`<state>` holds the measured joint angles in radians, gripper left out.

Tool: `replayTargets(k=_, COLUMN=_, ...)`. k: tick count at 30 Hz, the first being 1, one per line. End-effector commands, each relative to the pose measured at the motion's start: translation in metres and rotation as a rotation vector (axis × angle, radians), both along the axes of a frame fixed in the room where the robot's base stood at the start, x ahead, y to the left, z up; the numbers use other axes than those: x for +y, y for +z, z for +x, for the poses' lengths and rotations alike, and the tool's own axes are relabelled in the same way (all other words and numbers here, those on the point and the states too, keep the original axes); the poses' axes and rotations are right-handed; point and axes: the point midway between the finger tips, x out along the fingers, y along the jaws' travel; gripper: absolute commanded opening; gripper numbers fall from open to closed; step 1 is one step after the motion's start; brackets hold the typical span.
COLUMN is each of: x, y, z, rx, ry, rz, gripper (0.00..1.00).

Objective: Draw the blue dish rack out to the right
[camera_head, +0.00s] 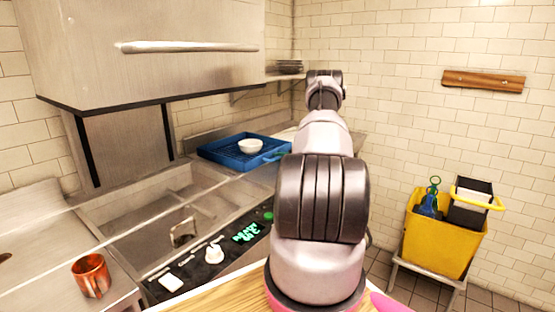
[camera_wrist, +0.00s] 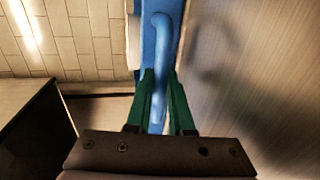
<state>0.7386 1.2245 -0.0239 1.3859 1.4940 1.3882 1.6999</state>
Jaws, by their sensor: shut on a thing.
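The blue dish rack (camera_head: 218,154) sits on the metal counter right of the sink, under the raised steel hood, with a white bowl (camera_head: 250,146) in it. In the wrist view, the rack's blue side (camera_wrist: 148,50) carries a curved blue handle (camera_wrist: 162,75). My gripper (camera_wrist: 162,90) has its two green fingers on either side of this handle and is shut on it. In the head view my arm covers the gripper's end and the right end of the rack.
A steel hood (camera_head: 150,50) with a long bar handle hangs above the sink (camera_head: 150,205). A copper mug (camera_head: 91,275) stands at front left. Plates (camera_head: 290,66) sit on a wall shelf.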

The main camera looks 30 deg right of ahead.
Motion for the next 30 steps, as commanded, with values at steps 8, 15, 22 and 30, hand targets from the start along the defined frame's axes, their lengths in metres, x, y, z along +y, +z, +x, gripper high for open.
replayTargets(k=8, x=-0.006, y=0.001, z=-0.001, rx=-0.001, ry=-0.010, rz=-0.005, gripper=0.00)
replayTargets(k=15, x=-0.005, y=0.001, z=0.000, rx=-0.002, ry=-0.008, rz=-0.004, gripper=0.50)
replayTargets(k=22, x=-0.005, y=0.002, z=-0.002, rx=-0.002, ry=-0.006, rz=-0.004, gripper=0.50)
replayTargets(k=30, x=-0.020, y=0.010, z=-0.039, rx=-0.001, ry=-0.009, rz=-0.004, gripper=0.50)
